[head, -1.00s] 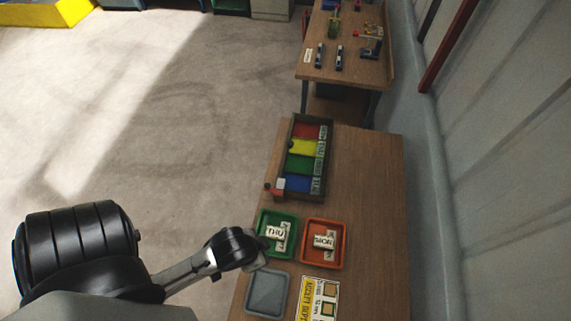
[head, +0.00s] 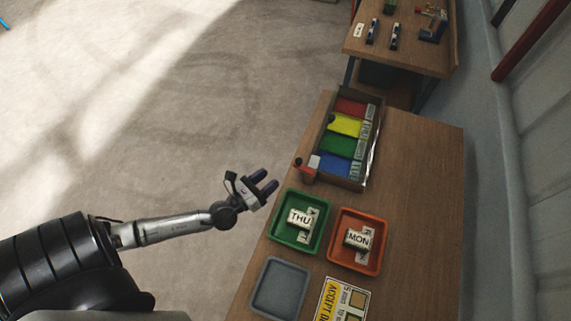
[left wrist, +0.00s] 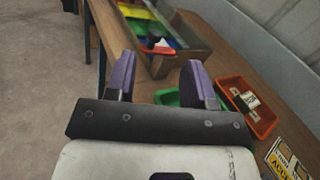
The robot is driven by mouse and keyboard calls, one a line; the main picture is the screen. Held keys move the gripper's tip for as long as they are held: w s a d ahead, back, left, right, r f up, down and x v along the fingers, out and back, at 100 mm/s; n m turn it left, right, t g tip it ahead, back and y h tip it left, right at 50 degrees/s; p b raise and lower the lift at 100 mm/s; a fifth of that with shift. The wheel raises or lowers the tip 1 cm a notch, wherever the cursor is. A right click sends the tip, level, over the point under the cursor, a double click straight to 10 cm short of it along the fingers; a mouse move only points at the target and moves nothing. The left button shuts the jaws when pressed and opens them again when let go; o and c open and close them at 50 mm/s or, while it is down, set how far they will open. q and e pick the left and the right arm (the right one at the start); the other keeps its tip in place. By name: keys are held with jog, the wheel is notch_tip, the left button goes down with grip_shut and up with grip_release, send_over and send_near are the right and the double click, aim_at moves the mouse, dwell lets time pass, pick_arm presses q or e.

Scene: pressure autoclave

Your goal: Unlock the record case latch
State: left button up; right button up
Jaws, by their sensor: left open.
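The record case (head: 348,138) is a long box on the table with red, yellow, green and blue compartments; it also shows beyond my fingers in the left wrist view (left wrist: 180,28). At its near left corner is a small latch-like part (head: 308,168) with a red body, a dark knob and a white plate. In the left wrist view this red and white part (left wrist: 158,47) lies ahead, between the fingertips. My left gripper (head: 262,182) is open and empty, left of the case's near end and apart from it. My right gripper is in neither view.
A green tray (head: 280,232) holding a THU card and an orange tray (head: 336,262) holding a MON card stand in front of the case. A grey tray (head: 257,288) and a yellow-headed sheet (head: 325,306) lie nearer. Another table (head: 425,62) stands behind.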

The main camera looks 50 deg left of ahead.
aim_at(299, 160)
pick_arm(q)
jog(key=w+m, duration=0.1)
jog(key=w, duration=0.3)
jog(key=w+f+m, duration=0.1)
jog(key=w, duration=0.4)
jog(key=w+f+m+h, duration=0.1)
jog(key=w, duration=0.3)
jog(key=shift+w+d+f, duration=0.15)
jog(key=shift+d+f, duration=0.1)
jog(key=shift+c, duration=0.5)
